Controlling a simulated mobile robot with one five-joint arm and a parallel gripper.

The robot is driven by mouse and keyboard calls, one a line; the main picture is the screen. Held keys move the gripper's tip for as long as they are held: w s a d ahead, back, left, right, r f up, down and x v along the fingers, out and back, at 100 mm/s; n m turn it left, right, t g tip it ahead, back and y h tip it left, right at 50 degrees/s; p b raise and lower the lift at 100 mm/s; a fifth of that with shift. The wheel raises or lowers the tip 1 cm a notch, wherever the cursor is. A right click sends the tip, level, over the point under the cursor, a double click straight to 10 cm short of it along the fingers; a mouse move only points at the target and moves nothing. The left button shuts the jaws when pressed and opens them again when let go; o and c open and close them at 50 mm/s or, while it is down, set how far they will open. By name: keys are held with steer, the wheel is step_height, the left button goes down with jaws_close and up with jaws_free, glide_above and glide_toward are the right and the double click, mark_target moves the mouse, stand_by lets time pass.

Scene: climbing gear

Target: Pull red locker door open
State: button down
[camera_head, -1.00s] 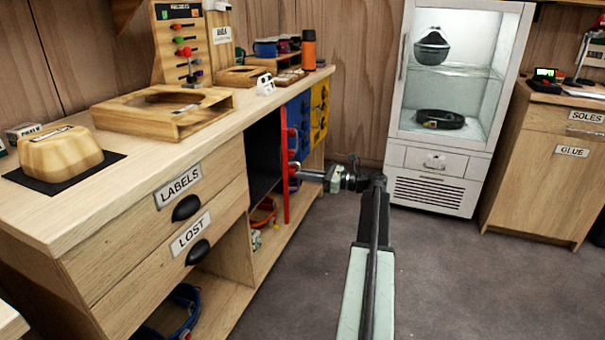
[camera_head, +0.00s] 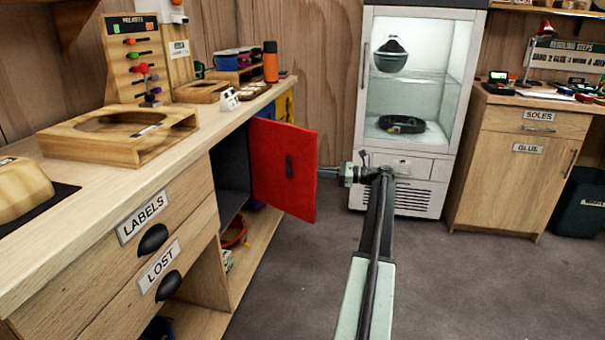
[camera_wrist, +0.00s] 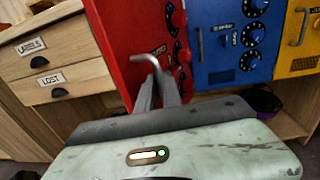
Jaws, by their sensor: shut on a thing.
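The red locker door (camera_head: 284,168) stands swung out from the bench front in the head view, its inner face and a small dark fitting towards the camera. The dark locker interior (camera_head: 229,175) shows to its left. In the wrist view the door's outer face (camera_wrist: 120,45) carries a label, round dials and a bent grey handle (camera_wrist: 150,62). My gripper (camera_wrist: 160,92) is shut on this handle. In the head view the arm reaches to the door's right edge, and the fingertips are hidden behind the door.
Blue (camera_wrist: 228,40) and yellow (camera_wrist: 300,45) lockers sit beside the red one. Drawers labelled LABELS (camera_head: 125,228) and LOST (camera_head: 150,275) are at left. A glass-fronted cabinet (camera_head: 408,170) stands behind my arm. Grey floor (camera_head: 450,285) is clear at right.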

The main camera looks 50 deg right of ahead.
steer(key=shift+w+d+f, duration=0.1)
steer(key=shift+d, duration=0.1)
steer(key=shift+a, duration=0.1)
steer(key=c, duration=1.5)
jaws_free()
steer(key=shift+w+f, duration=0.1)
steer(key=v, duration=0.8)
